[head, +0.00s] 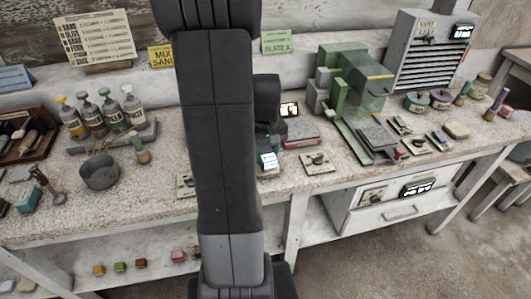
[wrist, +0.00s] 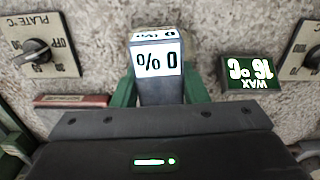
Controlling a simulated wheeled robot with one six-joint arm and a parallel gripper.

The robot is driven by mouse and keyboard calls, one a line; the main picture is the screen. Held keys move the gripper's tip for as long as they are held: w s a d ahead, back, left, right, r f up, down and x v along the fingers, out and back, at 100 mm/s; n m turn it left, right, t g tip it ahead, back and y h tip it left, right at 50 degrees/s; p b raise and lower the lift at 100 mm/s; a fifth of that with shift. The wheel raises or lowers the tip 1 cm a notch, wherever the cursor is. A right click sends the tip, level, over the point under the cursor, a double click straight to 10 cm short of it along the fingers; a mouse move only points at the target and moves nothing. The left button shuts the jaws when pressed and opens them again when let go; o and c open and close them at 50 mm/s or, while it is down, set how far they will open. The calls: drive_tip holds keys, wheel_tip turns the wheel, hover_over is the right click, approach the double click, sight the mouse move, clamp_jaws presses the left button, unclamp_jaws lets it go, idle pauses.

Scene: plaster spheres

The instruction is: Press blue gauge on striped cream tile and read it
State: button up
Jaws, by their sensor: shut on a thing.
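In the wrist view my gripper (wrist: 160,88), with green fingers, is shut on a grey-blue block-shaped gauge (wrist: 157,88). Its white display reads 0 % and appears upside down. I cannot make out a striped cream tile in either view. Whether the gauge touches anything below is hidden.
Plate dial panels (wrist: 38,55) and a wax display reading 16 °C (wrist: 250,72) flank the gauge. On the bench (head: 225,205) stand a green machine (head: 350,85), bottles (head: 105,115), a dark pot (head: 100,172) and small tiles at right (head: 440,138). A grey cabinet (head: 430,55) stands behind.

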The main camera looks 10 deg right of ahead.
drive_tip(key=shift+f+b, duration=0.35)
drive_tip(key=shift+f, duration=0.2)
idle(1.2)
drive_tip(key=shift+r+p, duration=2.85)
drive_tip(key=shift+r, duration=0.75)
drive_tip(key=shift+f, duration=0.1)
